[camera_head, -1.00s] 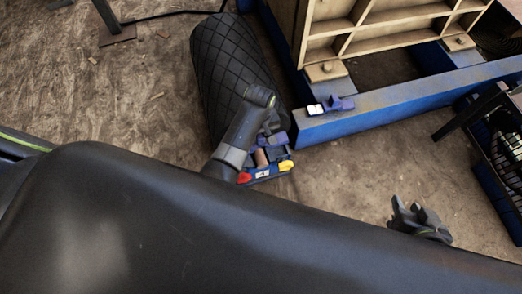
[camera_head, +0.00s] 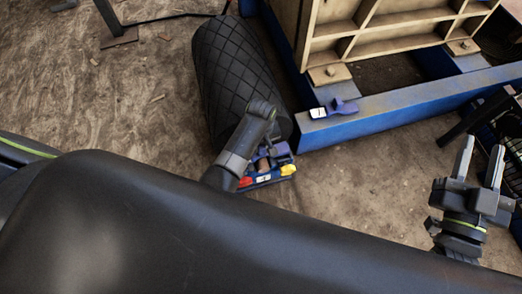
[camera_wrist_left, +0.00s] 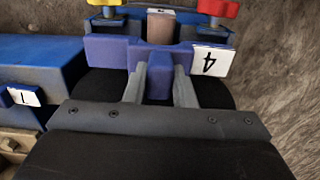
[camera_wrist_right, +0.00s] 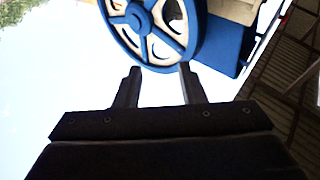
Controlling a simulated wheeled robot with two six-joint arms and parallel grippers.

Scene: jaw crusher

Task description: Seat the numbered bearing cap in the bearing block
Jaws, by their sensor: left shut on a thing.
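The purple bearing cap (camera_wrist_left: 110,50), with a white label reading 4, is in my left gripper (camera_wrist_left: 161,72), whose fingers are shut on its middle tab. In the head view, the cap (camera_head: 282,149) shows beside my left wrist. The blue bearing block (camera_head: 252,184) is right by it, with a red knob, a yellow knob and a numbered white label. In the left wrist view, the block's copper-coloured cylinder (camera_wrist_left: 161,27) shows just beyond the cap. I cannot tell whether cap and block touch. My right gripper (camera_head: 481,148) is open, empty and raised at the right.
A second purple cap (camera_head: 343,106) with a white label lies on the blue beam (camera_head: 400,110). A black quilted cylinder (camera_head: 232,70) stands behind my left wrist. The tan ribbed crusher body (camera_head: 385,30) is at the back. Bare floor lies between my grippers.

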